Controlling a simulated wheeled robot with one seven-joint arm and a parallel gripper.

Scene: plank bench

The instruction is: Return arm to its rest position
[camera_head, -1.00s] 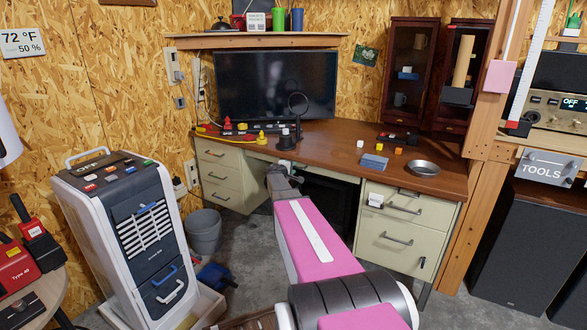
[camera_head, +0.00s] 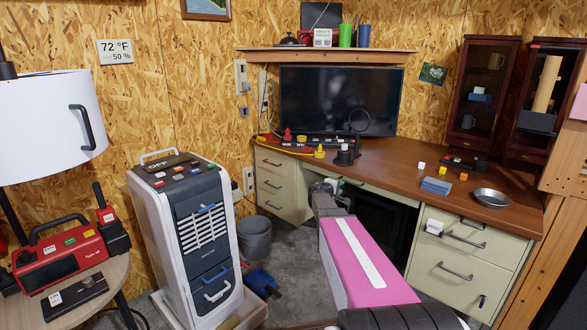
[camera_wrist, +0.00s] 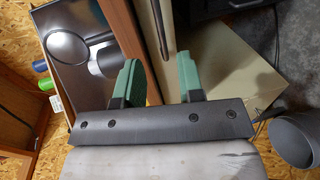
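My arm's pink link stretches forward toward the desk (camera_head: 385,160) in the head view. My gripper (camera_wrist: 160,62) shows in the wrist view as two green fingers, spread apart with nothing between them. In the head view, its end lies near the desk's front edge, foreshortened, and its fingers are hard to make out. The wrist view shows the desk edge and pale drawer front just beyond the fingers; I cannot tell the exact gap.
A white portable cooler (camera_head: 190,240) stands left of my arm, with a grey bin (camera_head: 255,238) behind it. A round side table (camera_head: 105,285) holds a red toolbox-like radio (camera_head: 62,260). The desk carries a monitor (camera_head: 338,100), small blocks and a metal bowl (camera_head: 491,198).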

